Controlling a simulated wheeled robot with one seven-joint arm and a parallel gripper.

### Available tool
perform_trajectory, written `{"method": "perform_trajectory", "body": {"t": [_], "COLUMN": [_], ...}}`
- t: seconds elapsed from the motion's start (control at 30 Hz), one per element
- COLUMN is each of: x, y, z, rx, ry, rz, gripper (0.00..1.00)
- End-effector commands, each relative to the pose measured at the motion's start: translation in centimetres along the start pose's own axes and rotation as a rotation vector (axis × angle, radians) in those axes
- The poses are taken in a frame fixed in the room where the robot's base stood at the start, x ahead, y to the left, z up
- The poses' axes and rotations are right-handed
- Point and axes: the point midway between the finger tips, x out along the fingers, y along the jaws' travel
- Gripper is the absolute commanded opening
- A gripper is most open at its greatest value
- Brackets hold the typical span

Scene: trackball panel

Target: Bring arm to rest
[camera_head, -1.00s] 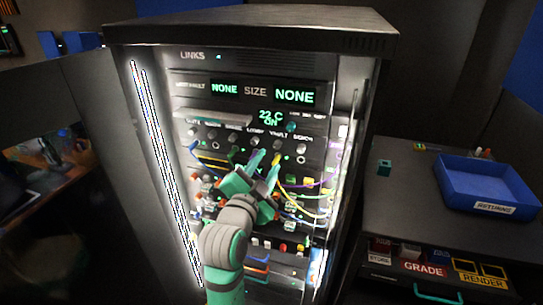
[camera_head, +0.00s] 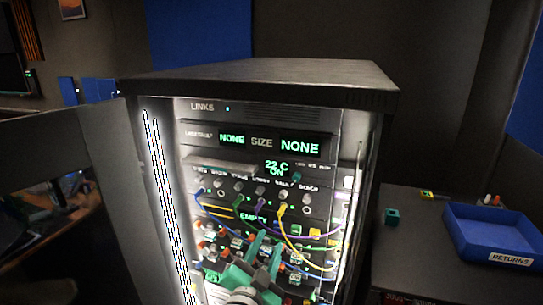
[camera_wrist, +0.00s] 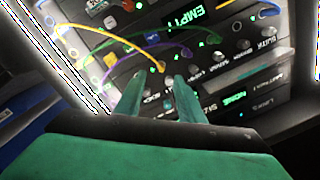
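My green and grey arm reaches up from the bottom of the head view in front of the open rack cabinet (camera_head: 262,84). My gripper (camera_head: 266,248) is in front of the panel's lower rows, below the row of cable jacks. In the wrist view, the two green fingers of my gripper (camera_wrist: 155,85) stand apart with nothing visible between them. The panel (camera_wrist: 200,50) appears tilted and upside down behind the fingers. I cannot tell whether the fingertips touch the panel.
Blue, yellow, green and purple cables (camera_head: 289,228) loop across the panel. A swung-out door (camera_head: 85,190) stands at the left. A blue returns tray (camera_head: 490,235) and a small teal cube (camera_head: 392,216) sit on the counter at the right.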

Motion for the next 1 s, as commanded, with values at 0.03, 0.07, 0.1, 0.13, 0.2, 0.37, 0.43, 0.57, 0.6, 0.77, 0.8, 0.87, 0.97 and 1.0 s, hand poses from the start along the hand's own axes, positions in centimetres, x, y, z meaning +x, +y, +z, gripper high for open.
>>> {"method": "perform_trajectory", "body": {"t": [0.03, 0.07, 0.1, 0.13, 0.2, 0.37, 0.43, 0.57, 0.6, 0.77, 0.8, 0.87, 0.97, 1.0], "x": [-0.5, -0.8, -1.3, -1.7, -2.6, -5.3, -6.6, -9.5, -10.4, -14.4, -15.5, -17.2, -20.0, -21.2], "y": [1.4, 2.1, 3.0, 3.6, 5.1, 8.6, 10.1, 12.7, 13.5, 16.5, 17.2, 18.1, 19.6, 20.2], "z": [1.4, 2.1, 3.0, 3.6, 5.1, 8.4, 9.7, 11.8, 12.4, 14.5, 14.9, 15.4, 16.2, 16.4], "rx": [-0.044, -0.069, -0.102, -0.124, -0.177, -0.285, -0.326, -0.395, -0.415, -0.48, -0.495, -0.514, -0.542, -0.553], "ry": [-0.015, -0.021, -0.03, -0.037, -0.052, -0.093, -0.11, -0.143, -0.153, -0.192, -0.201, -0.213, -0.234, -0.241], "rz": [-0.006, -0.012, -0.021, -0.029, -0.046, -0.084, -0.1, -0.129, -0.138, -0.168, -0.174, -0.185, -0.198, -0.202], "gripper": [0.35, 0.35, 0.35, 0.35, 0.35, 0.35, 0.35, 0.35, 0.35, 0.35, 0.35, 0.35, 0.35, 0.35]}}
